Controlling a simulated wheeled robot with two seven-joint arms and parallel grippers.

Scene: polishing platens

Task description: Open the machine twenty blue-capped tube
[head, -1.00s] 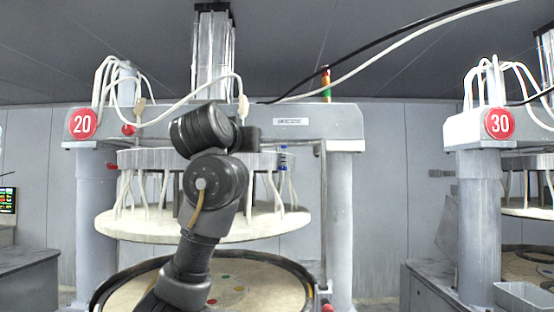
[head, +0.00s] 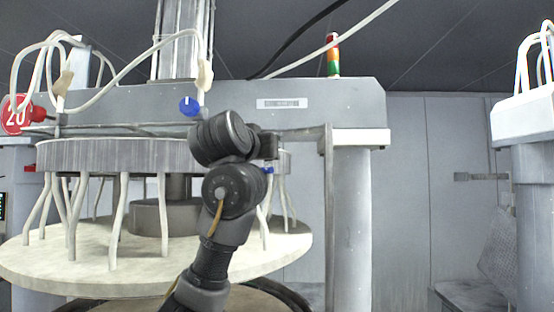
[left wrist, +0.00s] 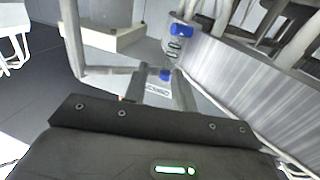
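Machine twenty carries a red round sign (head: 15,113) reading 20 at the left edge of the head view. The blue-capped tube is mostly hidden behind my arm in the head view; a bit of blue (head: 268,170) shows beside it. In the left wrist view the clear tube (left wrist: 173,47) has blue at both ends and stands beside the machine's ribbed grey rim (left wrist: 250,85). My left gripper (left wrist: 158,73) is open, its two fingers pointing at the tube. The tube's near blue end appears between the fingertips; I cannot tell whether they touch. My right gripper is not in view.
A blue knob (head: 189,105) sits on the machine's beam (head: 340,105), just above my arm. White hoses hang around a pale round plate (head: 60,262) below the rim. A grey column (head: 350,230) stands right of my arm. Another machine (head: 535,140) is at the right edge.

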